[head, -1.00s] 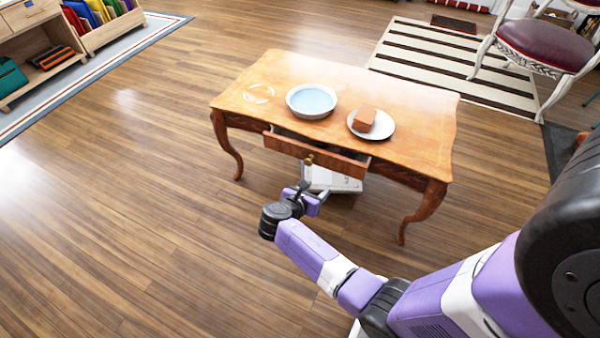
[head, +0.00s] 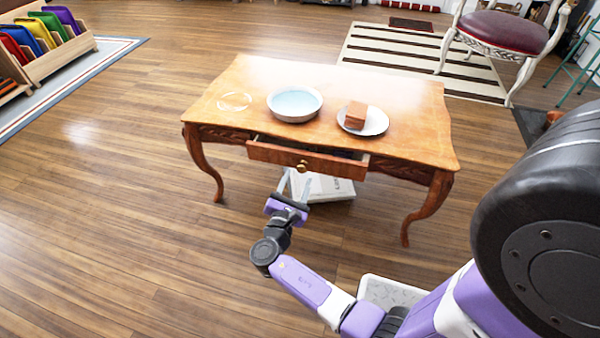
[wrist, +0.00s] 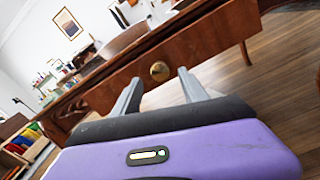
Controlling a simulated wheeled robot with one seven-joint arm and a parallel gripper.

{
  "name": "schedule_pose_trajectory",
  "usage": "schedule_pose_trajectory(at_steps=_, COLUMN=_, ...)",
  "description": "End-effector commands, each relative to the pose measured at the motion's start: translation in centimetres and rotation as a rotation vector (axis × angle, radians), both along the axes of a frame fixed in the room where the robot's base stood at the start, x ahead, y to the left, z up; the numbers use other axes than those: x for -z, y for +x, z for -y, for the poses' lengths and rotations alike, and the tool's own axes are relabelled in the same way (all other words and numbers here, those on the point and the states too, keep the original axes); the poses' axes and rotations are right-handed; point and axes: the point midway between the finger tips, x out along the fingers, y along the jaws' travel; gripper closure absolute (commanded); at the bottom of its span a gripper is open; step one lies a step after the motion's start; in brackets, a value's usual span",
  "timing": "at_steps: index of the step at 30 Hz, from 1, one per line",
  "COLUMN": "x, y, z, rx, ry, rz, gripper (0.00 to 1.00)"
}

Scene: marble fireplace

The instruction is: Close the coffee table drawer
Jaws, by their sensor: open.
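The wooden coffee table (head: 418,107) stands ahead, and its front drawer (head: 330,162) is pulled part way out. The drawer has a round brass knob (head: 302,167) at the middle of its front. My gripper (head: 293,178) is in front of the drawer, just below the knob in the head view. In the wrist view, my gripper (wrist: 157,85) has its two fingers apart and nothing between them. The drawer front (wrist: 190,55) lies ahead of the fingers there, with the knob (wrist: 159,71) seen between the fingertips. I cannot tell whether the fingertips touch the drawer.
On the table are a bowl (head: 294,104), a plate (head: 374,122) with a brown block (head: 356,115), and a pale ring mark. A white box-like object (head: 325,187) lies on the floor under the drawer. Open floor (head: 110,240) lies to the left.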

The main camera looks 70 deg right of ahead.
Motion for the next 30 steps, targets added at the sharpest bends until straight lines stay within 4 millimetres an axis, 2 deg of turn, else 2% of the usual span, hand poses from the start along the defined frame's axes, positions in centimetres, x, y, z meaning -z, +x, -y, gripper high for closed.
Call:
schedule_pose_trajectory(at_steps=3, x=0.3, y=0.1, z=1.9, rx=0.003, ry=0.0, rz=0.0, gripper=0.49)
schedule_pose_trajectory(at_steps=9, x=0.2, y=0.3, z=4.0, rx=0.002, ry=0.001, rz=-0.001, gripper=0.49)
schedule_pose_trajectory(at_steps=20, x=0.1, y=0.3, z=4.5, rx=-0.001, ry=0.002, rz=-0.003, gripper=0.49)
schedule_pose_trajectory(at_steps=27, x=0.1, y=0.3, z=4.5, rx=0.001, ry=0.001, rz=-0.003, gripper=0.96)
schedule_pose_trajectory(at_steps=28, x=0.1, y=0.3, z=4.5, rx=0.001, ry=0.001, rz=-0.003, gripper=1.0)
schedule_pose_trajectory(at_steps=30, x=0.1, y=0.3, z=4.5, rx=0.001, ry=0.001, rz=-0.003, gripper=1.0)
